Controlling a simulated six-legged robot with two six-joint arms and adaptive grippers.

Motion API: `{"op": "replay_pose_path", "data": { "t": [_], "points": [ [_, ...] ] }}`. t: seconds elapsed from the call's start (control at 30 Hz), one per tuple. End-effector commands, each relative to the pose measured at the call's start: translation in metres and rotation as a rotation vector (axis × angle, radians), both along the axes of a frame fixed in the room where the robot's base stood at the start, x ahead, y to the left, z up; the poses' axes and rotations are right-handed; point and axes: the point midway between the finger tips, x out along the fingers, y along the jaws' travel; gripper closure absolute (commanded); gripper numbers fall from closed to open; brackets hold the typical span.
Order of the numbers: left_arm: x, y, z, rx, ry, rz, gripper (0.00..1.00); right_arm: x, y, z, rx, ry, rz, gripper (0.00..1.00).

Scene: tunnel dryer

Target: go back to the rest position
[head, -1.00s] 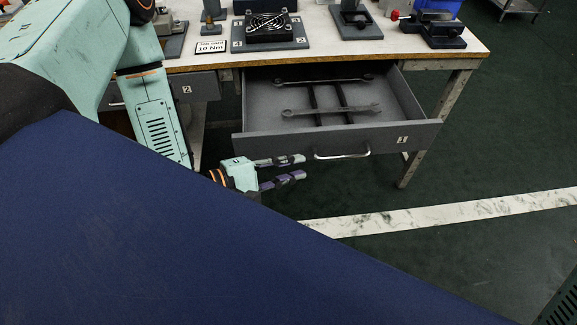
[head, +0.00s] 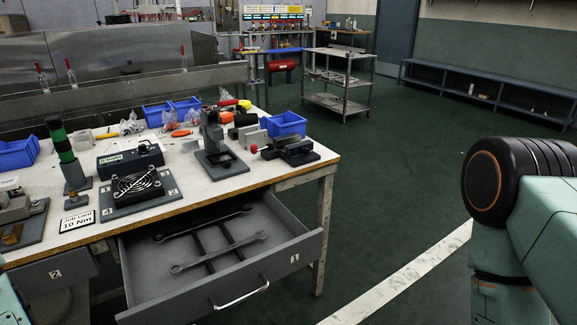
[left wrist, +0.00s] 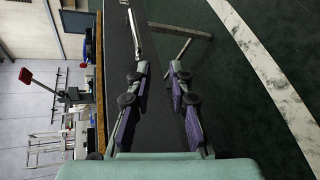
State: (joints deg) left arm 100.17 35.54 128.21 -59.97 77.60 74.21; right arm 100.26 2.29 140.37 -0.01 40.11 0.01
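My left gripper (left wrist: 159,68) shows in the left wrist view. Its two purple fingers are apart with nothing between them, so it is open and empty. Beyond the fingers are the dark front of the open drawer (left wrist: 162,35) and its metal handle (left wrist: 133,28). Whether the fingers touch the drawer front cannot be told. The left gripper is out of the head view, where only a bit of my arm shows at the lower left edge. My right arm shows at the right edge of the head view, but its gripper is out of view.
The workbench (head: 222,192) has its drawer (head: 140,268) pulled out, with wrenches (head: 218,252) inside. On top are a fan block (head: 137,187), a black-green tool (head: 60,142) and blue bins (head: 284,124). The floor (head: 400,150) right of the bench is clear.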

Motion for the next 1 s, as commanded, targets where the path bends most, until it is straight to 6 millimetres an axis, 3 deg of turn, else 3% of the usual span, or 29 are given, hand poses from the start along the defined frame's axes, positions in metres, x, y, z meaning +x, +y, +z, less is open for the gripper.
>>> {"op": "replay_pose_path", "data": {
  "t": [0.27,0.5,0.7,0.8,1.0],
  "points": [
    [-0.035,0.012,-0.059,0.505,0.087,-0.178,0.8,0.0,0.0,0.0,0.0,0.0,0.0,0.6],
    [-0.097,0.018,-0.099,0.876,0.231,-0.508,0.8,0.0,0.0,0.0,0.0,0.0,0.0,0.6],
    [-0.168,0.029,-0.11,1.096,0.393,-0.865,0.8,0.0,0.0,0.0,0.0,0.0,0.0,0.6],
    [-0.191,0.033,-0.108,1.148,0.464,-0.958,0.8,0.0,0.0,0.0,0.0,0.0,0.0,0.6],
    [-0.198,0.032,-0.105,1.193,0.466,-1.017,0.8,0.0,0.0,0.0,0.0,0.0,0.0,0.6]
  ]
}}
